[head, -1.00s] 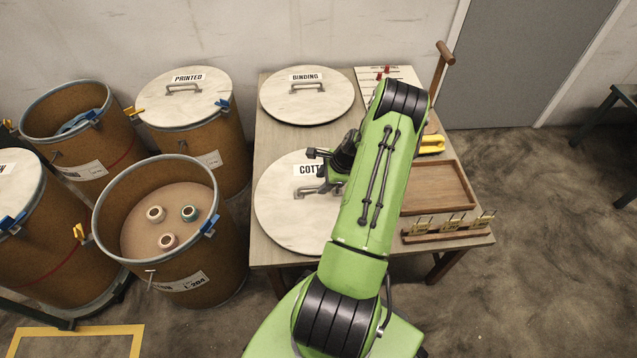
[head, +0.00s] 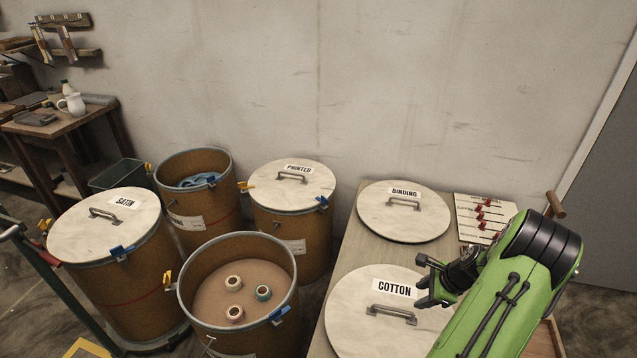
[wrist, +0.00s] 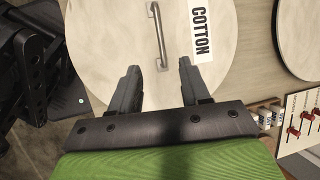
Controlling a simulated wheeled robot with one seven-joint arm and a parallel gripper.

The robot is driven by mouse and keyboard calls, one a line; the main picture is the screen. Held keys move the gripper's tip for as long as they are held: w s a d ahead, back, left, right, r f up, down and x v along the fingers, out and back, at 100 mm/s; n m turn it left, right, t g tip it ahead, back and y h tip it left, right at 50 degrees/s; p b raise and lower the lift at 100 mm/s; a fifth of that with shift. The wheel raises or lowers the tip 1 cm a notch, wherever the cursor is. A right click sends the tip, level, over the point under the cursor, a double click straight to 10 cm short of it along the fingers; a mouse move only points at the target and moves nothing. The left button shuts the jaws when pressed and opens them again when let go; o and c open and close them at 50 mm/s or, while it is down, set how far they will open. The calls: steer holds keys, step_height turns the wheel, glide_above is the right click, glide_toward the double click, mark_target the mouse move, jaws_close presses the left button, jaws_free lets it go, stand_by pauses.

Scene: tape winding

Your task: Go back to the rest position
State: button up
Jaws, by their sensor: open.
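My gripper (head: 424,280) is open and empty at the end of my green arm. It is over the right part of the COTTON lid (head: 350,330), which lies on the wooden table. In the wrist view my gripper (wrist: 157,82) has its two dark fingers apart, with the COTTON lid (wrist: 110,40) below them. The lid's handle (wrist: 158,38) shows just beyond the fingertips, and nothing is between the fingers.
The BINDING lid (head: 403,225) and a board with red pegs (head: 484,215) are at the table's back. An open drum (head: 205,275) holds three tape rolls. Lidded PRINTED (head: 291,183) and SATIN (head: 106,224) drums stand left. The wall above is clear.

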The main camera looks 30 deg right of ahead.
steer(key=w+a+r+n+g, duration=0.1)
steer(key=w+a+r+n, duration=0.6)
steer(key=r, duration=0.4)
steer(key=a+r+n+h, duration=0.2)
steer(key=a+r+n, duration=0.85)
steer(key=a, duration=0.65)
steer(key=s+a+r+n+t, duration=0.1)
steer(key=s+a+r+n, duration=0.2)
steer(key=s+a+n, duration=0.3)
steer(key=s+a+r+n+t, duration=0.1)
steer(key=s+a+r+n, duration=0.3)
steer(key=s+a, duration=0.3)
step_height(320, 180, up, 12)
steer(key=p, duration=1.2)
steer(key=shift+d+y, duration=0.2)
steer(key=shift+y, duration=0.1)
